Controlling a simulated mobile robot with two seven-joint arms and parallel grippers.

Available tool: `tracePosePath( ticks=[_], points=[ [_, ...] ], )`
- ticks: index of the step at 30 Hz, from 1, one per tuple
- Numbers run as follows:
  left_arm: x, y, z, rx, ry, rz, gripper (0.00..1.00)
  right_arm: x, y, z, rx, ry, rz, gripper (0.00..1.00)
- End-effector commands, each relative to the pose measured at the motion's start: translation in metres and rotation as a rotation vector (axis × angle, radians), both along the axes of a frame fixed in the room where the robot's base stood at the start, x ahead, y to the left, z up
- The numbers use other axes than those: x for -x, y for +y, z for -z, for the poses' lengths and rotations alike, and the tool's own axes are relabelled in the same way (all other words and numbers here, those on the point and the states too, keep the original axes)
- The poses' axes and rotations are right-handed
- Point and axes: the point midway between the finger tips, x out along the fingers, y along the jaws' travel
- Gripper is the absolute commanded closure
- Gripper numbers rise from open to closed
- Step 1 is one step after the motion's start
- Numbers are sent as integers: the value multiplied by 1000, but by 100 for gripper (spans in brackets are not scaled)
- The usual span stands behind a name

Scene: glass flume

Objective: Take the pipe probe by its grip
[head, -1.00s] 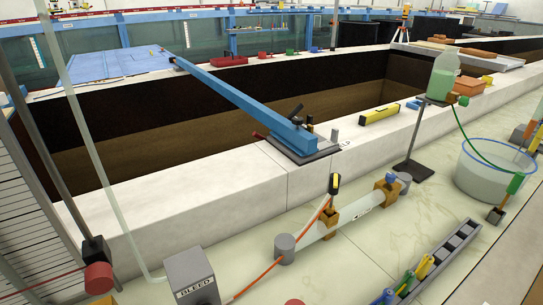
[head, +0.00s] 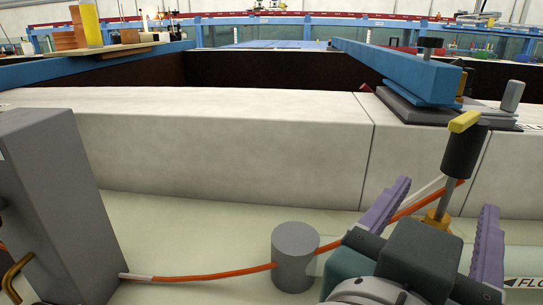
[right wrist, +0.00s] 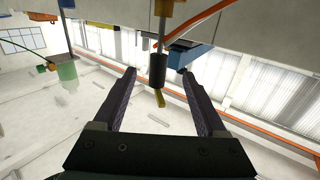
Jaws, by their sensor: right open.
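The pipe probe has a black grip (head: 463,152) with a yellow piece on top, on a metal stem that rises from a brass fitting (head: 438,219) on the clear pipe. The grip also shows in the right wrist view (right wrist: 157,70), where it appears between my fingertips with gaps at both sides. My right gripper (head: 446,196) has purple fingers, spread open and empty. Its fingers point toward the probe; the exact depth between them and the grip is hard to tell. My left gripper is in neither view.
A grey box (head: 50,205) stands at the left, with an orange hose (head: 205,274) running past a grey cylinder (head: 295,256). Behind the probe is the pale flume wall (head: 230,150), with a blue beam (head: 395,70) on a dark plate. The wall top at left is clear.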

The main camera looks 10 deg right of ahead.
Motion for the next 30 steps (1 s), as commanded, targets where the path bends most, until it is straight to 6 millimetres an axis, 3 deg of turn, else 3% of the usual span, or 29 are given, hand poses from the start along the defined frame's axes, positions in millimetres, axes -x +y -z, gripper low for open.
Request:
tracePosePath(
  ticks=[21,30],
  points=[
    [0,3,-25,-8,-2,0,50,-59,-71,-6,5,-9,-2,26],
    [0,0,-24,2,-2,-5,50,-63,-76,-4,4,-8,-2,26]
  ],
)
